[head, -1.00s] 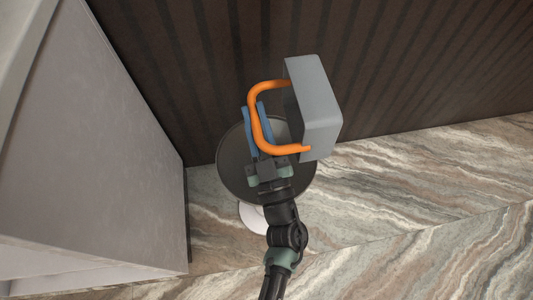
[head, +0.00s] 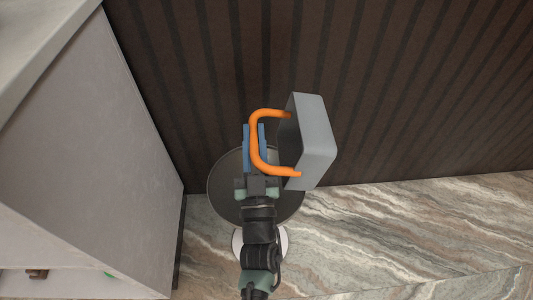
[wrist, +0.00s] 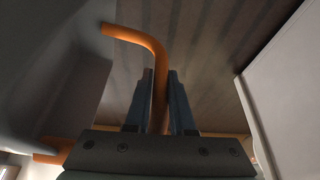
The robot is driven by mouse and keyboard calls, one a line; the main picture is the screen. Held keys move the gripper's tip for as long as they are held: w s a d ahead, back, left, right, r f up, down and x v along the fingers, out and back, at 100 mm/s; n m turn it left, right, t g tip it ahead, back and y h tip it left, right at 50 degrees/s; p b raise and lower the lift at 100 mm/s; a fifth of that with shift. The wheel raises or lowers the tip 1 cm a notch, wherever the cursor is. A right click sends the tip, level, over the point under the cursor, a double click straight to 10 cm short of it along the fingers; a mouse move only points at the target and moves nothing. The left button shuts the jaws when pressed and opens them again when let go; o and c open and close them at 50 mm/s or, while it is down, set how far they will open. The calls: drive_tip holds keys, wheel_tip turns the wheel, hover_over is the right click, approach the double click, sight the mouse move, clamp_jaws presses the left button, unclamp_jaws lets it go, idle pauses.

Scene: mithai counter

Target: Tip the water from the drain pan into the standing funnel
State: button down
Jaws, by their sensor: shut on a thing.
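My gripper (head: 254,130) is shut on the orange handle (head: 256,150) of the grey drain pan (head: 318,142); its blue fingers straddle the handle bar in the wrist view (wrist: 160,90). The pan is held to the right of the gripper, in front of the dark panel. In the head view its grey outer faces show, and its inside is mostly hidden. No water is visible, and I cannot tell exactly how far the pan is tilted. A dark round top (head: 228,196) lies below the gripper in the picture, partly hidden by my arm. No standing funnel can be clearly made out.
A grey cabinet or counter (head: 95,150) stands close on the left. A dark striped panel (head: 420,90) rises behind the pan. Veined stone floor (head: 400,235) is bare at the right. A white round piece (head: 283,243) shows below the dark top.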

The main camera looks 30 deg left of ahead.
sight(316, 117)
drive_tip(key=w+d+m+h+p, duration=0.1)
drive_tip(key=m, duration=0.2)
drive_tip(key=w+d+r+m+t+h+p, duration=0.1)
drive_tip(key=d+m+h, duration=0.1)
drive_tip(key=m, duration=0.2)
drive_tip(key=w+d+m+h+p, duration=0.1)
drive_tip(key=m+h, duration=0.1)
drive_tip(key=m, duration=0.1)
drive_tip(key=shift+w+d+r+m, duration=0.2)
drive_tip(key=shift+d+r+m, duration=0.1)
drive_tip(key=shift+r+m, duration=0.1)
drive_tip(key=w+d+m+h+p, duration=0.1)
drive_tip(key=m+p, duration=0.1)
drive_tip(key=m, duration=0.1)
drive_tip(key=w+d+m+h+p, duration=0.1)
drive_tip(key=d+m+p, duration=0.1)
drive_tip(key=m, duration=0.1)
drive_tip(key=w+d+m+g+h+p, duration=0.1)
drive_tip(key=d+m+h, duration=0.1)
drive_tip(key=m, duration=0.1)
drive_tip(key=shift+w+f+p, duration=0.15)
drive_tip(key=shift+w+p, duration=0.05)
drive_tip(key=shift+p, duration=0.2)
drive_tip(key=shift+r+m+p, duration=0.3)
drive_tip(key=shift+r+p, duration=0.05)
drive_tip(key=shift+p, duration=0.1)
drive_tip(key=shift+r+p, duration=1.65)
drive_tip(key=shift+r, duration=0.15)
